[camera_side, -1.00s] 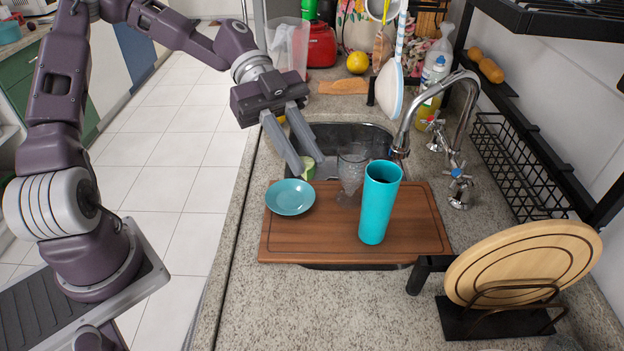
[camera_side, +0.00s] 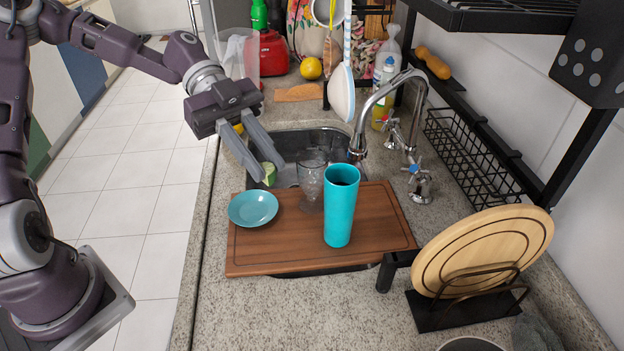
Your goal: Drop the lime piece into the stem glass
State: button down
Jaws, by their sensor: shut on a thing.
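My gripper (camera_side: 264,170) is shut on the green lime piece (camera_side: 269,173), which shows at its fingertips. It holds the lime above the far left part of the cutting board, behind the small teal plate and to the left of the stem glass. The clear stem glass (camera_side: 311,178) stands upright on the wooden board (camera_side: 285,250), its stem and foot partly hard to make out. The lime is apart from the glass, at about the height of its bowl in the picture.
A tall turquoise tumbler (camera_side: 340,208) stands on the board just right of and in front of the glass. The teal plate (camera_side: 253,208) lies at the board's left. The sink (camera_side: 340,140) and faucet (camera_side: 372,105) are behind.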

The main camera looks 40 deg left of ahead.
jog(key=w+r, duration=0.5)
jog(key=w, duration=0.8)
jog(key=shift+w+a+f, duration=0.15)
jog(key=shift+f, duration=1.35)
jog(key=shift+w+a+f, duration=0.1)
jog(key=shift+w+f, duration=0.05)
jog(key=shift+f, duration=1.3)
jog(key=c, duration=1.2)
grip_release()
jog(key=shift+a+r, duration=0.1)
